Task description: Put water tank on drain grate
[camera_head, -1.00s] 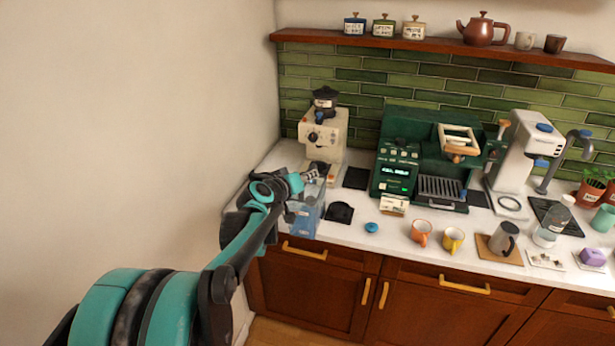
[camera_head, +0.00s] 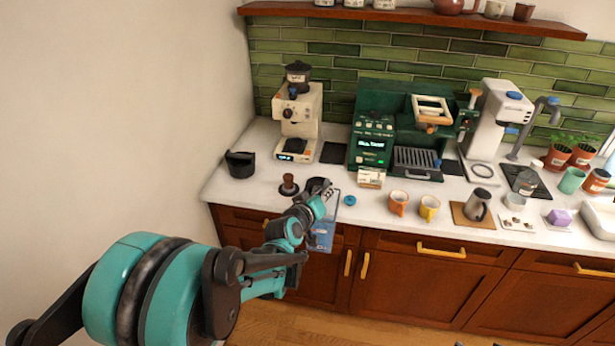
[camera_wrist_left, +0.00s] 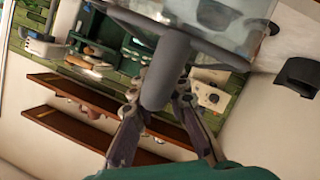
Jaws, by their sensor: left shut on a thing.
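The water tank (camera_head: 323,236) is a clear, bluish box. My left gripper (camera_head: 322,190) is shut on its grey handle and holds it in front of the counter's front edge, left of the green machine. In the left wrist view the grey handle (camera_wrist_left: 166,68) is between the fingers of the left gripper (camera_wrist_left: 161,92), and the clear tank body (camera_wrist_left: 235,18) is at the top edge. A dark flat panel that looks like the drain grate (camera_head: 512,172) lies below the grey tap at the right; a clear bottle partly covers it.
A green espresso machine (camera_head: 372,130) stands mid-counter, with a cream grinder (camera_head: 297,118) to its left. An orange cup (camera_head: 398,203), a yellow cup (camera_head: 429,208) and a grey pitcher (camera_head: 477,205) stand near the front edge. A white machine (camera_head: 497,115) is left of the tap.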

